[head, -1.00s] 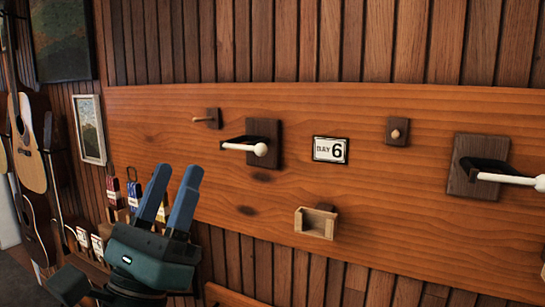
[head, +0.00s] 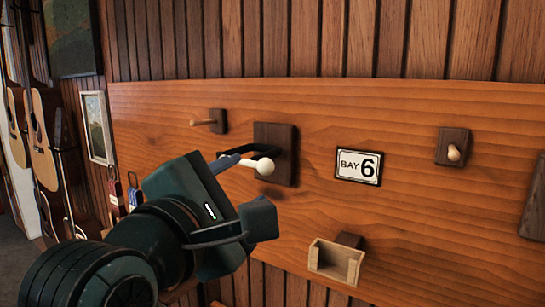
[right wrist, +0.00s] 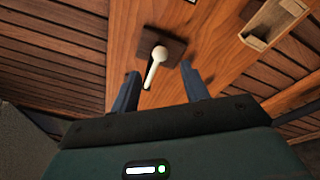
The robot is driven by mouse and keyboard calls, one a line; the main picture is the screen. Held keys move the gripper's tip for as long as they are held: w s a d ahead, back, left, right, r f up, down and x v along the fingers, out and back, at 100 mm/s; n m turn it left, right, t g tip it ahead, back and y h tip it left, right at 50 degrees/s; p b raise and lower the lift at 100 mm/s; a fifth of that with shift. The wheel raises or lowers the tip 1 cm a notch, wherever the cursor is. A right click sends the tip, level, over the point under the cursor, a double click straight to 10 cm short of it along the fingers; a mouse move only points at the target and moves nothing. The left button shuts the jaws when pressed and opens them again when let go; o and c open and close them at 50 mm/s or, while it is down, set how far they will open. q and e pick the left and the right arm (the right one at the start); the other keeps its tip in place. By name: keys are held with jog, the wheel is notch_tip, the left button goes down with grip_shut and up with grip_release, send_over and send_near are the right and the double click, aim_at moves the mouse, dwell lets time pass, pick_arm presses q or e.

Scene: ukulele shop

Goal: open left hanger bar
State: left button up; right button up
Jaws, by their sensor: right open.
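The left hanger has a dark wood block (head: 284,140) on the orange-brown board, with a black bracket and a pale bar ending in a white ball (head: 265,166). In the head view the bar runs leftward from the ball, partly hidden near my right gripper. In the right wrist view the white bar (right wrist: 154,68) points toward the camera, between the fingers of my right gripper (right wrist: 160,72). These fingers are open, with gaps visible on both sides of the bar. My left gripper is not in view.
A small peg (head: 206,122) is above left of the hanger, and a BAY 6 sign (head: 359,166) to its right. Another peg (head: 453,149) and an open wooden box (head: 335,262) are further right. Guitars (head: 40,148) hang at far left.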

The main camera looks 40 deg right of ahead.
aim_at(265, 168)
jog(key=p+x, duration=0.2)
jog(key=x, duration=0.8)
jog(key=shift+w+d+p, duration=0.2)
jog(key=shift+d+p, duration=0.05)
jog(key=shift+p, duration=0.1)
grip_shut()
